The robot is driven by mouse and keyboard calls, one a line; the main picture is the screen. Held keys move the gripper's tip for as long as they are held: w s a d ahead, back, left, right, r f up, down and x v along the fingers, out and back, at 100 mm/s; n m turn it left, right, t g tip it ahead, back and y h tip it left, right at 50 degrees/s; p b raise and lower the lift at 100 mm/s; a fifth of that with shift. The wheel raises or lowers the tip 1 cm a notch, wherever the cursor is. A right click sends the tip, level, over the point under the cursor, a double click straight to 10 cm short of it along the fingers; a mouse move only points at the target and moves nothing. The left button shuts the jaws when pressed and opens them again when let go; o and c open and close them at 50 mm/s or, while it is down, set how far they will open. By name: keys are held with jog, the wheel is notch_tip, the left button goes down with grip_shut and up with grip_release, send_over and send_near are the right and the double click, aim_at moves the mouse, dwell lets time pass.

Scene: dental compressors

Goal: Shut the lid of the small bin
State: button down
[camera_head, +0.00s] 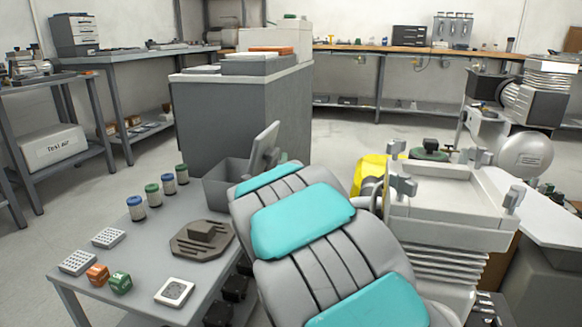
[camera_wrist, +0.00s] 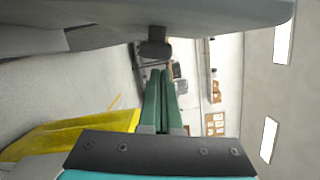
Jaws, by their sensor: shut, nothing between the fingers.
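The small grey bin (camera_head: 226,186) stands at the far end of the grey table, its near right side hidden by my arm. Its lid (camera_head: 264,146) stands raised and tilted, so the bin is open. My gripper is mostly hidden behind my arm in the head view, close to the right of the lid. In the wrist view my gripper (camera_wrist: 161,75) has its green fingers together with nothing between them. A large grey surface, apparently the lid (camera_wrist: 150,14), fills the top of that view close beside the fingers; a dark tab (camera_wrist: 155,49) sticks out from it. I cannot tell whether they touch.
The grey table (camera_head: 130,240) holds several capped jars (camera_head: 152,195), a dark fixture (camera_head: 202,238) and small blocks. A large grey cabinet (camera_head: 240,120) stands behind the bin. A yellow object (camera_head: 368,174) and compressor machinery (camera_head: 450,200) stand to the right of my arm.

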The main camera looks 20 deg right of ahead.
jog(key=shift+w+a+r, duration=0.1)
jog(key=shift+w+a, duration=0.05)
jog(key=shift+a, duration=0.15)
jog(key=shift+r, duration=0.1)
jog(key=shift+w+a+r+n+p, duration=0.1)
jog(key=shift+a+r+n+p, duration=0.1)
jog(key=shift+n+p, duration=0.2)
